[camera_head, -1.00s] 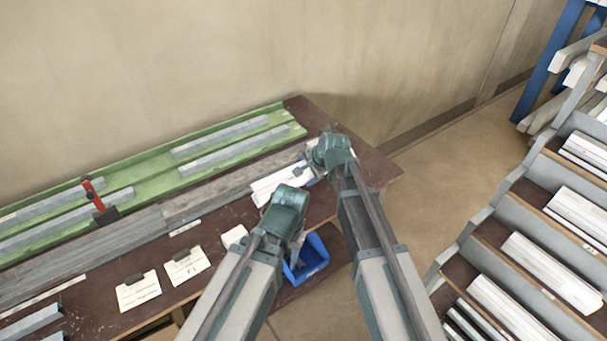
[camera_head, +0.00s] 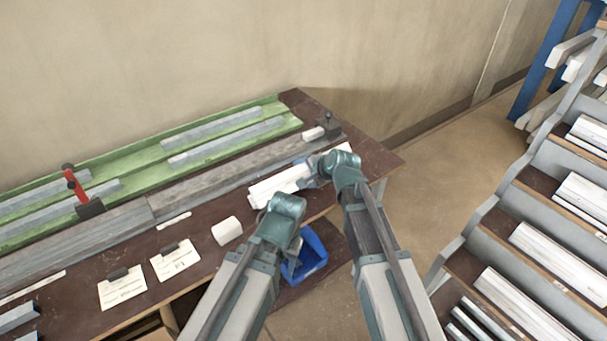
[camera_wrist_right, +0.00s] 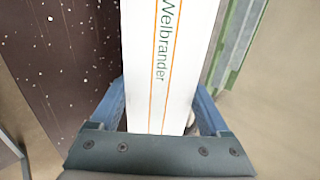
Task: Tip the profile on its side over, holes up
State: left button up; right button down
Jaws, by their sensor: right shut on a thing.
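A white profile (camera_head: 279,186) is at the right end of the brown bench, in front of the grey rail. My right gripper (camera_wrist_right: 162,105) is shut on it, one blue finger on each side. In the right wrist view the profile (camera_wrist_right: 168,55) shows a white face with orange lines and the lettering "Welbrander"; I see no holes in that face. In the head view I cannot tell whether it touches the bench. My left gripper (camera_head: 297,248) is mostly hidden behind its own wrist, above a blue bin, and its jaws cannot be made out.
A short white block (camera_head: 227,231) and paper cards (camera_head: 175,260) lie along the bench's front. Behind is a green tray (camera_head: 150,150) of grey bars. The blue bin (camera_head: 308,256) sits below the edge.

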dwell(0.3)
grip_release()
jog(key=shift+f, duration=0.1)
jog(key=shift+s, duration=0.1)
jog(key=shift+p+v, duration=2.45)
jog(key=shift+v, duration=1.05)
notch_tip(320, 180, up, 6)
jog(key=p, duration=0.6)
